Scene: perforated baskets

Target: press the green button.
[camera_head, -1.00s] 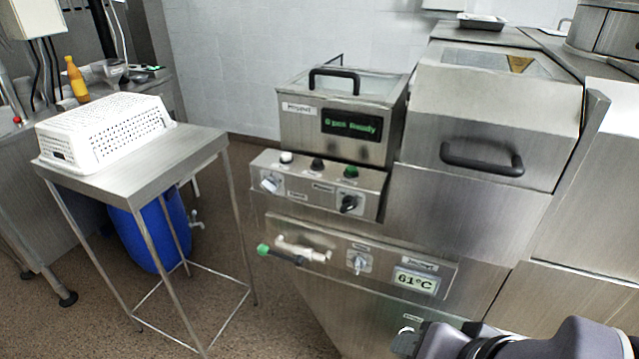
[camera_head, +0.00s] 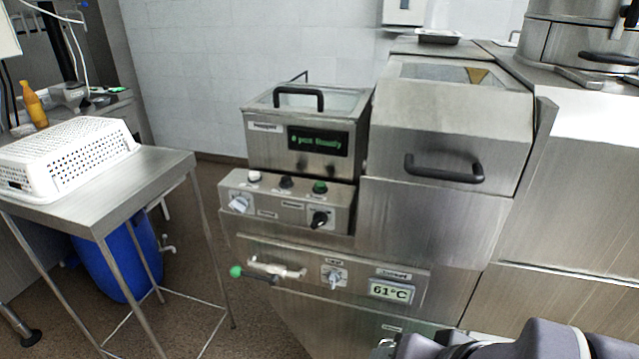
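The green button (camera_head: 320,187) is a small round cap on the upper control panel (camera_head: 268,214) of the steel machine. It is the rightmost of three in a row, beside a black button (camera_head: 286,182) and a white one (camera_head: 254,176). A black knob (camera_head: 319,219) sits just below it. My gripper (camera_head: 384,348) shows only partly at the bottom edge, below and well apart from the button. I cannot tell whether its fingers are open or shut.
A green-tipped lever (camera_head: 237,271) juts out from the lower panel, left of a 61°C display (camera_head: 391,291). A black lid handle (camera_head: 443,168) sticks out at right. A steel table (camera_head: 110,205) with an upturned white perforated basket (camera_head: 62,157) stands at left.

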